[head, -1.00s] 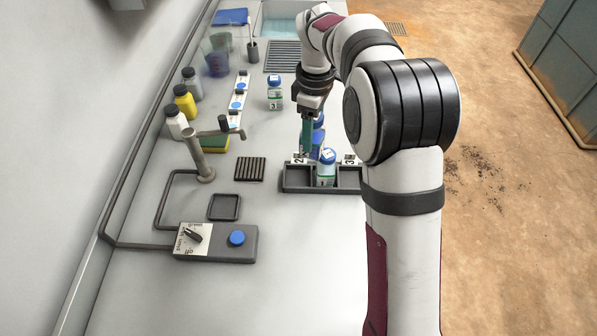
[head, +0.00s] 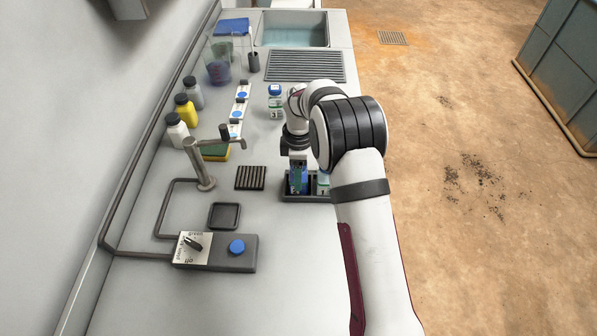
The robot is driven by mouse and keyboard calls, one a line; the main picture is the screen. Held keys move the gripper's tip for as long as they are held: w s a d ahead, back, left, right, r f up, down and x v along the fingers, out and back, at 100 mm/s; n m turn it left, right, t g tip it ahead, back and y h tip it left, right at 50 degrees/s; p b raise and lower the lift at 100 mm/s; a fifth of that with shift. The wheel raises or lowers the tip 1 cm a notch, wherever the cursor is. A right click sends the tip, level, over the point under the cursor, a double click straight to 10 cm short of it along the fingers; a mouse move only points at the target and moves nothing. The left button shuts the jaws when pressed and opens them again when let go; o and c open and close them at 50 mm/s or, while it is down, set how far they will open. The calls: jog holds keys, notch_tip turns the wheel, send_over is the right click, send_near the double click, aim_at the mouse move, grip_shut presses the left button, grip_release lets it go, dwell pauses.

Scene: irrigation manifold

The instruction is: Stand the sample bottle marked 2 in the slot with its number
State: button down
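My gripper (head: 297,178) points down over the left part of the dark slotted rack (head: 305,199). Blue and green parts of a bottle (head: 299,181) show at its fingers, in or just above the left slot. The gripper covers most of this bottle, so its number is not readable, and I cannot tell whether the fingers press on it. Another bottle (head: 323,183), with a pale label, stands in the rack to the right, partly hidden by my arm. A blue-capped bottle marked 3 (head: 275,103) stands upright on the counter behind the rack.
Left of the rack are a ribbed dark pad (head: 251,177), a small square tray (head: 224,215), a tap (head: 203,170) and a control box with a blue button (head: 236,247). Several capped bottles (head: 186,110) line the wall. A sink (head: 292,33) is at the back.

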jog(key=shift+f, duration=0.15)
jog(key=shift+c, duration=0.9)
grip_release()
notch_tip(320, 180, up, 12)
jog(key=shift+r, duration=0.25)
jog(key=s+d+r+m+y, duration=0.1)
jog(key=s+d+r+m, duration=0.25)
jog(key=s+m, duration=0.45)
jog(key=s+d+r+m, duration=0.3)
jog(key=s+r+m, duration=0.2)
jog(key=s, duration=0.6)
jog(key=s+d+f+m, duration=0.1)
jog(key=s+m, duration=0.4)
jog(key=s, duration=0.3)
jog(key=s+f+m, duration=0.2)
jog(key=s+m, duration=0.3)
jog(key=s, duration=0.3)
jog(key=shift+d+f+m+y, duration=0.25)
jog(key=shift+d+m+y, duration=0.05)
jog(key=shift+d+y, duration=0.1)
